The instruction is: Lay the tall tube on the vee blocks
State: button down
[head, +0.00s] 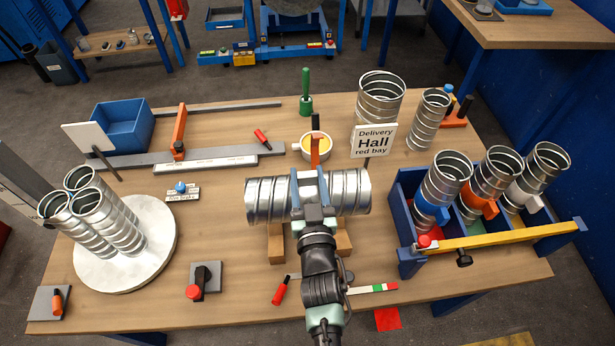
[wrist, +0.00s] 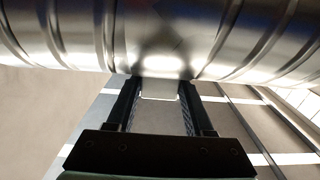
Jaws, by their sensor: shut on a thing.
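A ribbed silver tube (head: 265,200) lies level, left to right, over the middle of the table; it also spans the top of the wrist view (wrist: 75,35). My gripper (head: 311,190) is shut on the tube near its middle, reaching from the near side. In the wrist view the gripper's two fingers (wrist: 160,92) meet the tube's lower edge. The wooden vee blocks (head: 276,246) show below the tube, one left and one right of my arm. Their tops are hidden, so I cannot tell whether the tube touches them.
A blue rack (head: 408,258) at right holds tubes with coloured collars. A round white plate (head: 158,255) at left bears several upright tubes. A red-handled tool (head: 281,290) lies in front.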

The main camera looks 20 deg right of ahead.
jog(key=shift+f+b, duration=2.75)
jog(key=shift+f, duration=0.1)
jog(key=shift+f+b, duration=2.75)
jog(key=shift+f, duration=0.25)
jog(key=shift+c, duration=1)
grip_release()
jog(key=shift+f, duration=0.2)
jog(key=v, duration=1.3)
jog(key=shift+r, duration=0.2)
